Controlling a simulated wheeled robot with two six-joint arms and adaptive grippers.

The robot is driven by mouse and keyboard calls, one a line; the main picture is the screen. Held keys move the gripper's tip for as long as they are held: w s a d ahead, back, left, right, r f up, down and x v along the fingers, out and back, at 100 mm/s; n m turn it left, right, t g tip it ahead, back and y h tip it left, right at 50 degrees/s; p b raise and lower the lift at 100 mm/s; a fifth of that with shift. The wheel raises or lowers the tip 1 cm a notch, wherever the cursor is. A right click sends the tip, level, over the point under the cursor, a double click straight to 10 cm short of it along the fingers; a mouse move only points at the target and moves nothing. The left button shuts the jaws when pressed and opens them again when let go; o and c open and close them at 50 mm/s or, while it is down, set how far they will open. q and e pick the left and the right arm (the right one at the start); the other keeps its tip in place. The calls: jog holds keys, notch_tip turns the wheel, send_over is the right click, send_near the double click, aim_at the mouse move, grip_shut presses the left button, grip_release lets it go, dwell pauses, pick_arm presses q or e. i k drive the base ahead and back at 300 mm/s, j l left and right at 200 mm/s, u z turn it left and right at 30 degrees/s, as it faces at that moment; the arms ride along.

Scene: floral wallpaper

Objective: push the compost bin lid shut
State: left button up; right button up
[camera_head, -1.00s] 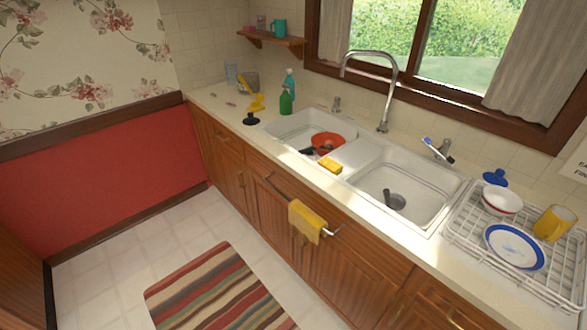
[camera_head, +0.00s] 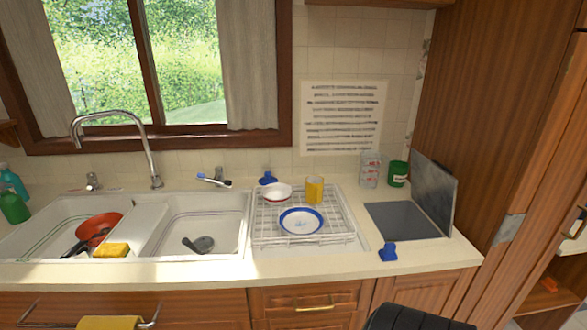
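A dark grey square panel (camera_head: 434,192) stands raised at the right end of the counter, leaning a little back. It looks like the compost bin lid, standing open. A flat grey square (camera_head: 402,221) lies level with the counter at its foot; I cannot tell whether it is an opening or a plate. Neither of my grippers is in view.
A blue item (camera_head: 388,251) sits at the counter's front edge, near the grey square. A green cup (camera_head: 398,174) and a clear glass (camera_head: 370,170) stand behind it. A dish rack (camera_head: 262,236) is to the left, a tall wooden cabinet (camera_head: 490,110) to the right.

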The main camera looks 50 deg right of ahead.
aim_at(434, 188)
jog(key=l+z, duration=0.15)
jog(key=z, duration=0.2)
jog(key=l+z, duration=0.15)
jog(key=z, duration=0.2)
jog(key=k+l+z, duration=0.1)
jog(key=z, duration=0.25)
jog(key=l+z, duration=0.1)
jog(key=l, duration=0.4)
jog(key=i+l+z, duration=0.15)
jog(key=l, duration=0.3)
jog(key=l+z, duration=0.1)
jog(key=l, duration=0.4)
jog(key=i+l+z, duration=0.15)
jog(key=l, duration=0.3)
jog(key=i+l+z, duration=0.1)
jog(key=l, duration=0.35)
